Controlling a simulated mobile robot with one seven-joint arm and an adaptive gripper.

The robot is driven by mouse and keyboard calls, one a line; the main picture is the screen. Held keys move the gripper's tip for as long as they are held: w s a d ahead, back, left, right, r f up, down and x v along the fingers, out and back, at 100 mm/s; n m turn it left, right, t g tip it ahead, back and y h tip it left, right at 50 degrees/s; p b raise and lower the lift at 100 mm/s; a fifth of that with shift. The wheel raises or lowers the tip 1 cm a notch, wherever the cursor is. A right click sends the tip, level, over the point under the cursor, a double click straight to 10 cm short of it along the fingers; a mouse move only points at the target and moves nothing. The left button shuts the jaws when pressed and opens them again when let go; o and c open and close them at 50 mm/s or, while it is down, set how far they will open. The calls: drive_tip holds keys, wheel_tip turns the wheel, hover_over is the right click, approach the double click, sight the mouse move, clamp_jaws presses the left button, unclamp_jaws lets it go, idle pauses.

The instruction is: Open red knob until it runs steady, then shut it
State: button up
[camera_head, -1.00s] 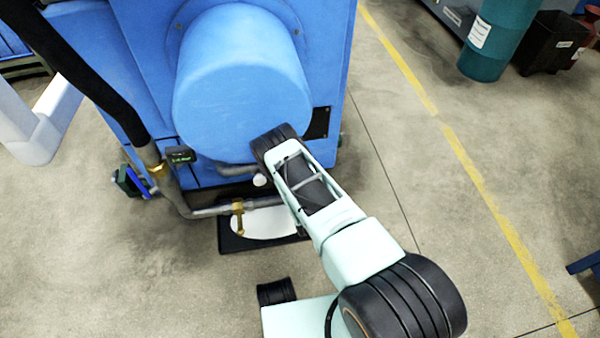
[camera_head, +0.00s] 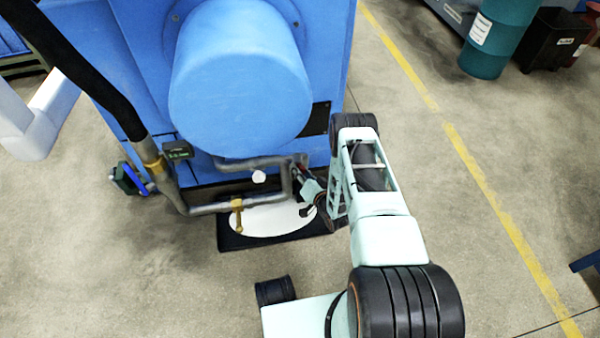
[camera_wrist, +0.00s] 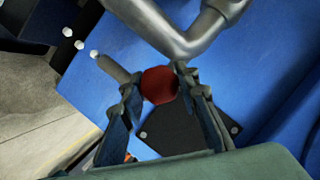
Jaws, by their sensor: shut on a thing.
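The red knob (camera_wrist: 160,84) sits between the two fingers of my gripper (camera_wrist: 158,88) in the wrist view, and the gripper is shut on it. In the head view, my gripper (camera_head: 304,180) is at the right end of the grey pipe (camera_head: 262,161), low in front of the blue machine (camera_head: 240,80). There the knob is mostly hidden by my gripper and arm, with only a small trace of red showing. I see no clear flow from the pipe. A small display box (camera_head: 178,151) with green text is too small to read.
A brass fitting (camera_head: 237,212) on the lower pipe hangs over a white oval surface in a black tray (camera_head: 232,243). A black hose (camera_head: 85,70) comes down at left. A teal drum (camera_head: 497,40) and black bin (camera_head: 550,42) stand far right.

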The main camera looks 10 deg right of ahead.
sight(300, 167)
drive_tip(key=shift+w+m+y+b, duration=0.1)
drive_tip(key=shift+m+y+b, duration=0.35)
drive_tip(key=shift+m, duration=0.25)
drive_tip(key=o, duration=1.2)
drive_tip(key=shift+c, duration=0.2)
wheel_tip(300, 167, up, 10)
